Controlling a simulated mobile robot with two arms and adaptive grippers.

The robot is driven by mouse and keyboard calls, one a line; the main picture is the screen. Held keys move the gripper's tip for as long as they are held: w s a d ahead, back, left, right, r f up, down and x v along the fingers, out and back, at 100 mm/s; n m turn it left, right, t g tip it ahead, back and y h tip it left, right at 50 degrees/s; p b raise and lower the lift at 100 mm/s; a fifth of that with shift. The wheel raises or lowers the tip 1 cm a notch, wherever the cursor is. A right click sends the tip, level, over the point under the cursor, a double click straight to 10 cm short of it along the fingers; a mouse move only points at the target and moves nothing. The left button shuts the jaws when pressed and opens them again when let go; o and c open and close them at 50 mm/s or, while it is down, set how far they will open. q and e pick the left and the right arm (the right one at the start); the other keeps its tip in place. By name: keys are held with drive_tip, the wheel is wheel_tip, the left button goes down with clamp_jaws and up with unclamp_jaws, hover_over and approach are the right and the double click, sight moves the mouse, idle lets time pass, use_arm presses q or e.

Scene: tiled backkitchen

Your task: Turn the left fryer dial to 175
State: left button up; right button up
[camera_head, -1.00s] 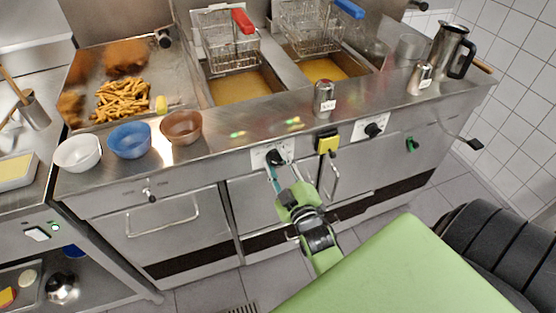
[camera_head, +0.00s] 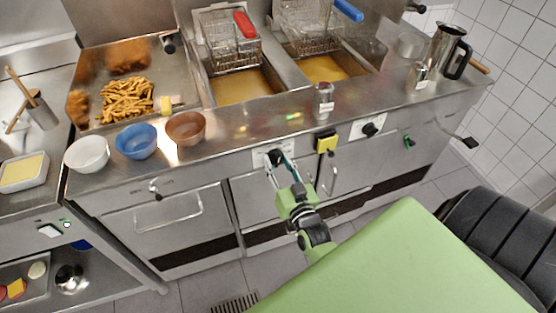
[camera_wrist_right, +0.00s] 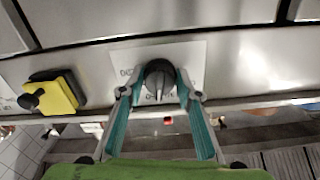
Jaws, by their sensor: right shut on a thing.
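The left fryer dial (camera_head: 274,157) is a black knob on a white plate on the counter's front panel, below the left fryer; the gripper partly covers it. In the right wrist view the dial (camera_wrist_right: 160,80) shows a grey pointer, with partly hidden lettering on its plate (camera_wrist_right: 198,60). My right gripper (camera_head: 278,164) is shut on the dial. In the wrist view its teal fingers (camera_wrist_right: 160,90) stand on either side of the knob. My left gripper is not in view.
A yellow switch box (camera_head: 326,143) sits just right of the dial, and a second black dial (camera_head: 369,130) is farther right. A drawer handle (camera_head: 156,189) juts out at left. Bowls, fries and a salt shaker (camera_head: 324,99) stand on the counter above.

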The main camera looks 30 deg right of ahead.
drive_tip(key=m, duration=0.4)
drive_tip(key=shift+r+m+p, duration=0.15)
drive_tip(key=shift+m+p, duration=0.15)
drive_tip(key=shift+p, duration=0.05)
drive_tip(key=shift+w+m, duration=0.1)
drive_tip(key=shift+m, duration=2.4)
drive_tip(key=o, duration=1.1)
drive_tip(key=shift+o, duration=0.2)
drive_tip(key=v, duration=1.2)
drive_tip(key=shift+a, duration=0.15)
